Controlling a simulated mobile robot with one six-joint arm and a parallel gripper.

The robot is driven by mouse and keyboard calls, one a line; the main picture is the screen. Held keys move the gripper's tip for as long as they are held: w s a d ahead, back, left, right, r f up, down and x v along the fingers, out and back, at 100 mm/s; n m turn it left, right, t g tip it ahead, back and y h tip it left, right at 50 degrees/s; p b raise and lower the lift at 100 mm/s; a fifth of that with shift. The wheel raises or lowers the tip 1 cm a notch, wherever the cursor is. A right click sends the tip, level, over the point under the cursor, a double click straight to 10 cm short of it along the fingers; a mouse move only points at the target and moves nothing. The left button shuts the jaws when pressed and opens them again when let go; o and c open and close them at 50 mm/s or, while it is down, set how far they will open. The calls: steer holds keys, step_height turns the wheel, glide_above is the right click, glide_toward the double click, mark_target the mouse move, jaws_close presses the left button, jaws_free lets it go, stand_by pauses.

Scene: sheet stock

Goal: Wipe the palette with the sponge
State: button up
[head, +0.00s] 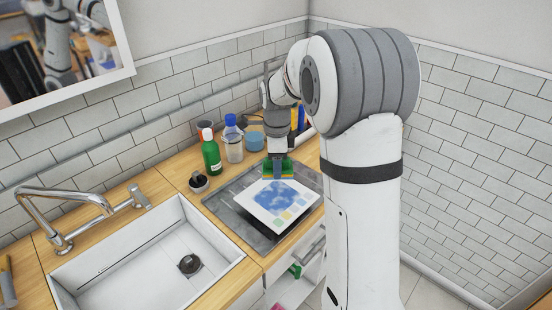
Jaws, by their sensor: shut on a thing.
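The palette (287,218) is a white flat sheet with a large blue and white patch and small colour squares. It lies on a dark tray (232,220) on the wooden counter. My gripper (278,158) is just beyond the far edge of the palette, pointing down. It is shut on the sponge (272,172), which is green with a yellowish lower part. The sponge is at or just above the palette's far edge; I cannot tell whether it touches. The fingertips are partly hidden by the sponge and the wrist.
A green bottle (211,155), a clear bottle with a blue cap (232,143) and a small dark pot (198,182) stand left of the tray. A blue tub (255,141) is behind. The white sink (145,262) with its tap (75,205) is at the left.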

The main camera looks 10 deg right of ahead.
mark_target(276, 185)
steer(key=shift+w+a, duration=0.1)
steer(key=shift+f+b, duration=2.4)
steer(key=shift+f, duration=1.15)
steer(key=shift+f, duration=0.1)
steer(key=shift+f+b, duration=1.05)
steer(key=shift+f, duration=0.35)
steer(key=shift+w+r, duration=0.15)
steer(key=shift+w, duration=0.2)
steer(key=shift+w+d+p, duration=0.2)
steer(key=shift+w+p, duration=0.1)
steer(key=shift+w, duration=0.45)
steer(key=shift+w+d+p, duration=0.25)
steer(key=shift+w+p, duration=0.1)
steer(key=shift+w, duration=0.35)
steer(key=shift+w+d+p, duration=0.2)
steer(key=shift+w+p, duration=0.1)
steer(key=shift+w, duration=0.45)
